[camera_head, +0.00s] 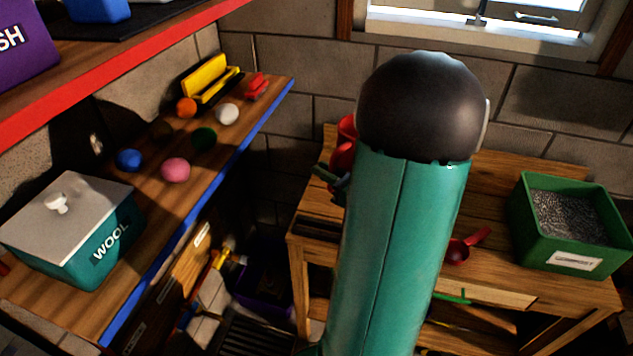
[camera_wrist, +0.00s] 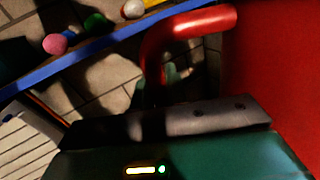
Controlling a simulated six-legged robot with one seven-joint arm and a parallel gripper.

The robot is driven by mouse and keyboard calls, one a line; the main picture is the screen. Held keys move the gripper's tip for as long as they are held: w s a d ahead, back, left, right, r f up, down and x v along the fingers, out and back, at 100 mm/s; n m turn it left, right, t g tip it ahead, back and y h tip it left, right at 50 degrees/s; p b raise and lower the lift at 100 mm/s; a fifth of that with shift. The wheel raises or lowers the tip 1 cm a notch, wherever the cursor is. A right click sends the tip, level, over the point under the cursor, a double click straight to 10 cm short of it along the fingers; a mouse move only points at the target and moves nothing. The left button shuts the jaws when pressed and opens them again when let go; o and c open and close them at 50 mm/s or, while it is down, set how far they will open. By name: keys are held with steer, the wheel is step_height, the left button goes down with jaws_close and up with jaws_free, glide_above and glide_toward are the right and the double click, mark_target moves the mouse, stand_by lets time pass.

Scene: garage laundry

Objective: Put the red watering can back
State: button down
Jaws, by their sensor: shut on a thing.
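The red watering can (camera_head: 342,158) is mostly hidden behind my arm in the head view. Only small red parts show, at the left end of the wooden bench (camera_head: 508,182). In the wrist view its red body (camera_wrist: 280,75) fills the right side, and its curved red handle (camera_wrist: 195,27) arches across the top middle. My gripper (camera_wrist: 168,78) is shut on the handle; the jaws are dark and partly hidden. A bit of my gripper (camera_head: 332,180) also shows beside the red parts in the head view. Whether the can touches the bench is hidden.
A green box of grey grains (camera_head: 567,220) and a red scoop (camera_head: 466,247) are on the bench. The blue-edged shelf (camera_head: 110,305) at left holds a teal WOOL box (camera_head: 98,240), several balls and a yellow holder (camera_head: 210,80). A red-edged shelf (camera_head: 120,70) hangs above.

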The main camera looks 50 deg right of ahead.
steer(key=w+d+f, duration=0.3)
steer(key=w+f, duration=0.5)
steer(key=f, duration=0.2)
steer(key=shift+f, duration=0.3)
steer(key=shift+f, duration=0.15)
steer(key=c, duration=1.4)
jaws_free()
steer(key=shift+d, duration=0.1)
